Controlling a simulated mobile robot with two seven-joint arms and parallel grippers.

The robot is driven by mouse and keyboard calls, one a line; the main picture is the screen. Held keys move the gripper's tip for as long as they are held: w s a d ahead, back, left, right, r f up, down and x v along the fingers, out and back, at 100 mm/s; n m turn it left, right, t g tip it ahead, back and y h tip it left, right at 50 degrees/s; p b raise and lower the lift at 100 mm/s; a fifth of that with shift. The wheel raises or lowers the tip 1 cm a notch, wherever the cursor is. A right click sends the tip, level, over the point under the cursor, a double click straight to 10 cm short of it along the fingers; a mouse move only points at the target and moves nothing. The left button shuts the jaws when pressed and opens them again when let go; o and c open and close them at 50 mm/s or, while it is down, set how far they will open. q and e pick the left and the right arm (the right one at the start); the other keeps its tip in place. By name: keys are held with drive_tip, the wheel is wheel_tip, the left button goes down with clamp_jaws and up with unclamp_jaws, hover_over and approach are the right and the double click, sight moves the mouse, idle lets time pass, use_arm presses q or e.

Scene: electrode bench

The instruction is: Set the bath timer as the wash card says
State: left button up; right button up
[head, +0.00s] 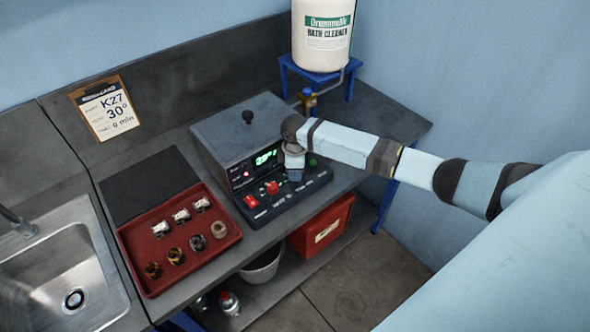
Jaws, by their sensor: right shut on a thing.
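The wash card (104,107) on the back wall reads K27 and 30°, with a smaller minutes line whose digit is blurred. The bath (226,140) is a dark grey box with a lidded top and a black lid knob. Its green display (265,157) is partly covered by my arm and its digits are not clear. My right gripper (295,176) points down at the panel and is shut on a control there, which the gripper hides. My left gripper is out of view.
A red tray (150,285) with several small metal parts lies left of the bath. A sink (60,270) is at far left. A white bath cleaner drum (322,40) stands on a blue stand behind my arm.

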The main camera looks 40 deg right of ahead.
drive_tip(key=m, duration=0.4)
drive_tip(key=shift+m, duration=0.3)
drive_tip(key=m, duration=0.3)
drive_tip(key=shift+m, duration=0.3)
drive_tip(key=m, duration=0.3)
drive_tip(key=shift+m, duration=2.2)
drive_tip(key=o, duration=0.9)
drive_tip(key=shift+r, duration=0.1)
